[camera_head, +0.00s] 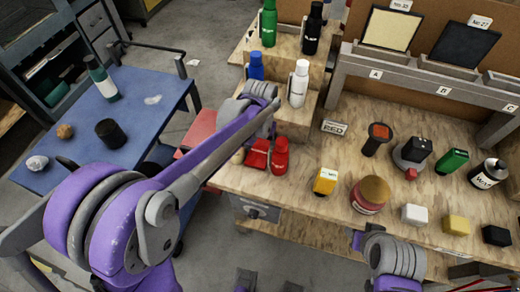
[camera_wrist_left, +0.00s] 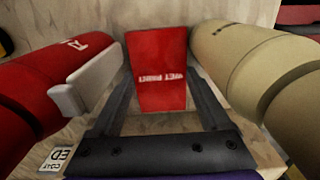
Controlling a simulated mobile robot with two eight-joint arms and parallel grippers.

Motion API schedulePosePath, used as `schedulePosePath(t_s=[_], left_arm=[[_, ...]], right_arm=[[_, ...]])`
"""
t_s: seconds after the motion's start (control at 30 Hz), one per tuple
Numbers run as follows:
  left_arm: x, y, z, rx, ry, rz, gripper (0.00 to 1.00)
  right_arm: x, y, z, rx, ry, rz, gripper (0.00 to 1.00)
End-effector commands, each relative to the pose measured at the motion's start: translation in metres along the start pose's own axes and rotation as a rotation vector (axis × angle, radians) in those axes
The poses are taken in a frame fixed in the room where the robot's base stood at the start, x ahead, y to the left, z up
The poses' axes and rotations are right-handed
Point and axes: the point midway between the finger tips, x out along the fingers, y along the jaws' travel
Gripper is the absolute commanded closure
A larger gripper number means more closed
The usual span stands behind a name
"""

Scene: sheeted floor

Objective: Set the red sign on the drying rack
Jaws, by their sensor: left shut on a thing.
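The red sign (camera_wrist_left: 160,68), with white "WET PAINT" lettering, stands between the two dark fingers of my left gripper (camera_wrist_left: 159,85) in the left wrist view. The gripper is shut on it. In the head view the sign (camera_head: 257,155) shows at the workbench's front left, beside a red bottle (camera_head: 280,155); my left arm hides most of the gripper there. The grey drying rack (camera_head: 405,75) runs along the bench's back right, with slots labelled A, B and C. A cream panel (camera_head: 390,28) stands behind A and a dark panel (camera_head: 465,44) behind B. My right gripper's fingers are not visible.
In the left wrist view the red bottle (camera_wrist_left: 50,75) and a beige bottle (camera_wrist_left: 250,80) flank the sign closely. A white bottle (camera_head: 299,85) stands on a step behind.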

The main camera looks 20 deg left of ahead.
Motion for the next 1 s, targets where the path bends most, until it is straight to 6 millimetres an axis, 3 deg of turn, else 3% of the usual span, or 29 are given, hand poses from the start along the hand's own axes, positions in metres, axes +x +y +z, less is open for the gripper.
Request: schedulePosePath(t_s=[0.27,1.0], left_arm=[[-0.021,0.000,0.000,0.000,0.000,0.000,0.82],[-0.157,0.000,0.000,0.000,0.000,0.000,0.82]], right_arm=[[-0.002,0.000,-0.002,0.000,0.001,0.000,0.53],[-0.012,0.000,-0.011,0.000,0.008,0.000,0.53]])
